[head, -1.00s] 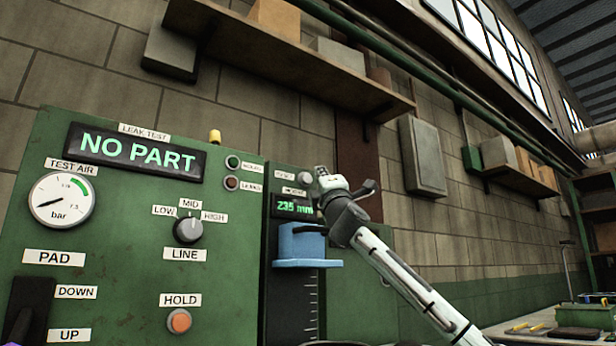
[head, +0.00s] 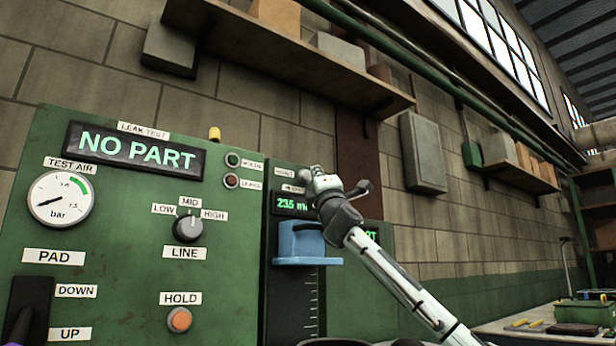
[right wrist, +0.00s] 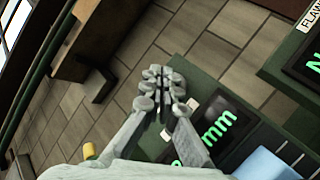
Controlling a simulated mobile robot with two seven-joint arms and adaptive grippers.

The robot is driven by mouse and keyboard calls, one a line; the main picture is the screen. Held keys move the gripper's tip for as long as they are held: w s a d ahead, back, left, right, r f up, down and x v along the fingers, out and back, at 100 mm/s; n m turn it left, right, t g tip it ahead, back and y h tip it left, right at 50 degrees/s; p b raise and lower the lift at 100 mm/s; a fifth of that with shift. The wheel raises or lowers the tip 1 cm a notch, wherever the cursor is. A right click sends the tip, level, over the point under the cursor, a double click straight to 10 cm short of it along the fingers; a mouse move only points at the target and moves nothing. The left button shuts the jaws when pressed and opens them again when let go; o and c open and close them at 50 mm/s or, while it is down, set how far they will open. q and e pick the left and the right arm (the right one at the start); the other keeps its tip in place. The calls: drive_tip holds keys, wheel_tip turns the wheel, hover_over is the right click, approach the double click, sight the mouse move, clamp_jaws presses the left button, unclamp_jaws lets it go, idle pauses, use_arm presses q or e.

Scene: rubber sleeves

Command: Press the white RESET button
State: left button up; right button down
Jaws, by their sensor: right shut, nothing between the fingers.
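A small tag (head: 285,172), too blurred to read for certain, sits at the top of the narrow green panel. A small pale round button (head: 304,172) is beside it, partly covered by my right gripper. My right gripper (head: 316,177) is shut and empty, with its tips right at the button in the head view. I cannot tell whether they touch it. In the right wrist view the closed fingers (right wrist: 156,76) lie over the panel's edge, and the button is hidden there.
Below the tips are a green-lit mm display (head: 290,203) and a blue block (head: 302,243) on a vertical scale. The large green panel (head: 120,215) to the left carries a gauge (head: 60,198), a LINE knob (head: 188,228) and an orange HOLD button (head: 179,320). A shelf (head: 290,60) hangs above.

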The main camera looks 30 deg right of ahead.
drive_tip(key=shift+w+h, duration=0.1)
drive_tip(key=shift+h, duration=0.2)
idle(0.4)
drive_tip(key=shift+w, duration=0.3)
drive_tip(key=shift+w+p, duration=0.35)
drive_tip(key=shift+p, duration=0.1)
idle(0.5)
drive_tip(key=shift+s, duration=0.75)
drive_tip(key=s, duration=0.5)
drive_tip(key=shift+d+b, duration=0.2)
drive_tip(key=shift+b, duration=0.15)
drive_tip(key=shift+f, duration=0.15)
idle(0.8)
